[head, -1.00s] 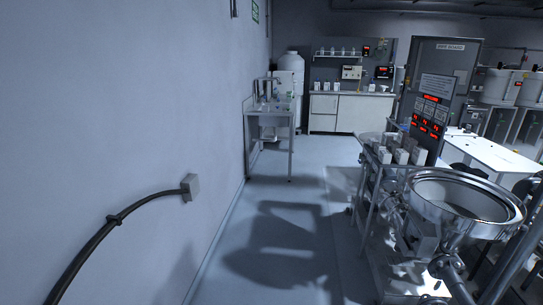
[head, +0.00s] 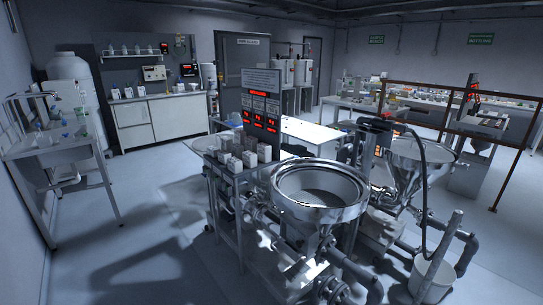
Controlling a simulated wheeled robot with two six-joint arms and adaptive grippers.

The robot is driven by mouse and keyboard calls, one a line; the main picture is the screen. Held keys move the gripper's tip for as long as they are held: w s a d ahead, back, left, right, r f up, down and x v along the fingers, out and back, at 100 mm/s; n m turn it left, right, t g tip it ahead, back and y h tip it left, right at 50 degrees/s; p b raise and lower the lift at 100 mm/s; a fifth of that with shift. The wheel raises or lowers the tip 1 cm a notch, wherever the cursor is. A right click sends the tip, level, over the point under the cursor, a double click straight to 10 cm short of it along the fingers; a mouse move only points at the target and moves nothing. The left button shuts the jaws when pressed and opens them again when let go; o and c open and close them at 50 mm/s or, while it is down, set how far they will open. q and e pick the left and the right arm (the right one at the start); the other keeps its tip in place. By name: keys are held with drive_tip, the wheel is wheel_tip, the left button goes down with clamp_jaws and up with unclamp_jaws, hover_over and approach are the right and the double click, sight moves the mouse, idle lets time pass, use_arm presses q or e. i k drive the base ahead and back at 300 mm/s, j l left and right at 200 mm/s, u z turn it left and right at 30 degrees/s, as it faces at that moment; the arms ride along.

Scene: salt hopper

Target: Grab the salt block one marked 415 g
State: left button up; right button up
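Several pale upright blocks (head: 249,160) stand close together on top of a metal rack cart (head: 214,160) left of the middle in the head view. They look like the salt blocks. Their markings are too small to read, so I cannot tell which one is marked 415 g. A panel with red lit displays (head: 260,112) rises just behind them. Neither of my grippers is in view.
A steel hopper (head: 318,217) with pipes stands right of the cart, a second hopper (head: 415,148) behind it. A white bucket (head: 432,275) is at front right. A sink bench (head: 50,150) stands at the left. The floor (head: 140,245) between bench and cart is clear.

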sight(212, 150)
drive_tip(key=i+j+z, duration=0.15)
drive_tip(key=j, duration=0.25)
drive_tip(key=i+j+z, duration=0.15)
drive_tip(key=j, duration=0.2)
drive_tip(key=j+z, duration=0.15)
drive_tip(key=j, duration=0.25)
drive_tip(key=i+j+z, duration=0.15)
drive_tip(key=j, duration=0.3)
drive_tip(key=j+u, duration=0.2)
drive_tip(key=k+j+u, duration=0.2)
drive_tip(key=j, duration=0.25)
drive_tip(key=i, duration=0.1)
